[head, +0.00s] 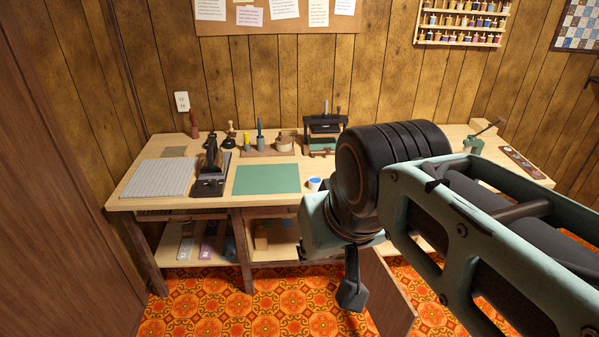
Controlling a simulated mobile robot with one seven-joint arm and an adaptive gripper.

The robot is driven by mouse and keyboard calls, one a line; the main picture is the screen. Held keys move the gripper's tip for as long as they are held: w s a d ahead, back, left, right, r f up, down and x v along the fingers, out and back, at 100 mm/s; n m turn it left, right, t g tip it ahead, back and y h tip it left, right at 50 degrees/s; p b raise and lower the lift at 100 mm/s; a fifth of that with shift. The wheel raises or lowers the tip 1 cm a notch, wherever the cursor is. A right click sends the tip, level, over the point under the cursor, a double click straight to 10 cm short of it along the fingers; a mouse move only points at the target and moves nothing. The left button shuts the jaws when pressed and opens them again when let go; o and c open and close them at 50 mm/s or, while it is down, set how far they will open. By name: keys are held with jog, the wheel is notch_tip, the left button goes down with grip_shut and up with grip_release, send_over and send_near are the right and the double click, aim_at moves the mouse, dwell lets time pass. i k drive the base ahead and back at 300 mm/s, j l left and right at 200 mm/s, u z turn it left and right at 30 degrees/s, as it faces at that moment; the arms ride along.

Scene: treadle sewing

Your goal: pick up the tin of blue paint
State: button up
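A small white tin with blue at its top (314,184) stands upright near the front edge of the wooden workbench (215,200), just right of the green mat. It looks like the tin of blue paint. My arm comes in from the right and covers part of the bench beside the tin. My gripper (352,292) hangs in front of the bench, lower in the picture than the tin and to its right, apart from it. Only a dark finger part shows, so its opening cannot be told.
A green mat (267,179), a grey ridged board (180,173) and a dark upright tool (211,165) lie left of the tin. A dark press (324,128) stands behind. Shelves (190,252) hold items below the benchtop.

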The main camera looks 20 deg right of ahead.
aim_at(314, 182)
jog(key=k+u, duration=0.1)
jog(key=u, duration=0.95)
jog(key=k+l, duration=0.1)
jog(key=l, duration=0.35)
jog(key=k+l, duration=0.1)
jog(key=l, duration=0.4)
jog(key=k+l, duration=0.1)
jog(key=l, duration=0.35)
jog(key=k+l, duration=0.1)
jog(key=l, duration=0.35)
jog(key=k+l, duration=0.1)
jog(key=l, duration=0.35)
jog(key=k+l, duration=0.1)
jog(key=l, duration=0.4)
jog(key=k+l, duration=0.1)
jog(key=l, duration=0.35)
jog(key=k+l+u, duration=0.1)
jog(key=l, duration=0.35)
